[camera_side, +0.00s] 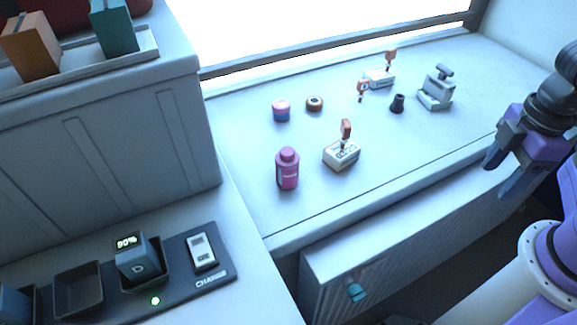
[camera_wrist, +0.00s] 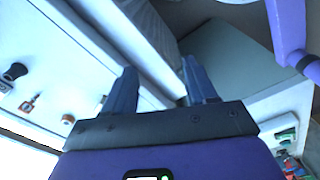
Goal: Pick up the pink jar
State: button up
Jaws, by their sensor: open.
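A pink jar (camera_side: 287,169) with a rounded cap and a dark label stands upright near the front edge of the white counter (camera_side: 400,160). Behind it is a shorter pink-topped jar (camera_side: 281,110) with a blue lower band. My gripper (camera_side: 500,172) is at the right of the side view, pointing down by the counter's front edge, far from both jars. Its two fingers are apart and empty, as the wrist view also shows (camera_wrist: 158,70). I cannot make out either pink jar in the wrist view.
A white box with an orange-topped lever (camera_side: 341,154) stands right of the tall jar. A brown ring (camera_side: 314,103), a black cone (camera_side: 397,103), another levered box (camera_side: 379,77) and a grey device (camera_side: 436,90) are farther back. A charger tray (camera_side: 190,275) lies front left. The counter's right front is clear.

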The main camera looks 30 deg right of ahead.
jog(key=o, duration=0.5)
jog(key=shift+w+f, duration=0.1)
jog(key=w+a+f+n+t+h, duration=0.25)
jog(key=w+f+n+h, duration=0.2)
jog(key=w, duration=0.35)
jog(key=n+t+y, duration=0.4)
jog(key=n+t, duration=0.7)
jog(key=n, duration=0.8)
send_near(293, 174)
jog(key=shift+m, duration=0.25)
jog(key=x, duration=0.7)
jog(key=shift+r+x, duration=0.15)
jog(key=shift+x, duration=1.35)
jog(key=shift+r+x, duration=0.15)
jog(key=shift+x, duration=1.35)
